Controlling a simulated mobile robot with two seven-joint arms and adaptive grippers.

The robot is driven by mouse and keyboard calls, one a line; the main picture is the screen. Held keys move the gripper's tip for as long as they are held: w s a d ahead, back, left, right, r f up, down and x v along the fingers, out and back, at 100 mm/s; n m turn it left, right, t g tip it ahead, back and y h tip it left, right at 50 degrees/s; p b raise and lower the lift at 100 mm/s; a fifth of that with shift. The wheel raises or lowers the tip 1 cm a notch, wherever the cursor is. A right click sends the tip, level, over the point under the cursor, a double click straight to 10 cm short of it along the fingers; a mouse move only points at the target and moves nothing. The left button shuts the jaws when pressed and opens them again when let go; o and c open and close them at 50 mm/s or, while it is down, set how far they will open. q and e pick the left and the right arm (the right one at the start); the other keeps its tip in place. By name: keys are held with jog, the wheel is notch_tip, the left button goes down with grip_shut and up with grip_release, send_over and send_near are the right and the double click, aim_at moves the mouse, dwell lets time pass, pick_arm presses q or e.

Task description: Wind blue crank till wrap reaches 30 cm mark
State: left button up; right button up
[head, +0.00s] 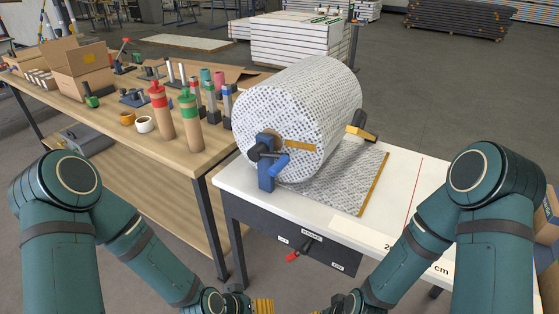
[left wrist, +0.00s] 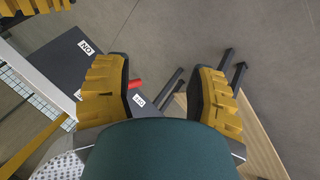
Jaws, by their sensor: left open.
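A large roll of bubble wrap (head: 312,105) lies in a stand on the white table. The blue crank (head: 272,170) is on the roll's near end, with no gripper on it. A sheet of wrap (head: 340,178) lies flat to the roll's right, ending at a tan bar (head: 373,185). The bar is left of a red line (head: 414,192) on the table. My left gripper (head: 262,305) is low at the bottom edge, well below the crank; the left wrist view shows its yellow fingers open and empty (left wrist: 160,88). My right gripper (head: 342,305) is mostly cut off below the frame.
A red-handled lever (head: 293,256) sits on the table's dark front panel; its red tip shows in the left wrist view (left wrist: 135,84). A wooden bench (head: 200,150) on the left carries red and green topped bottles, cups and boxes.

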pick_arm(q)
jog(key=w+d+r+t+h+p, duration=0.1)
jog(key=w+r+t+p, duration=0.2)
jog(key=r, duration=0.5)
jog(key=w+d+r+t+h+p, duration=0.1)
jog(key=w+r+t+h, duration=0.2)
jog(key=r, duration=0.5)
jog(key=n+t+p, duration=0.1)
jog(key=t+p, duration=0.1)
jog(key=t, duration=0.4)
send_near(272, 174)
jog(key=shift+y, duration=0.4)
jog(key=x, duration=1.2)
jog(key=shift+w+d+r, duration=0.1)
jog(key=shift+w+d, duration=0.15)
grip_shut()
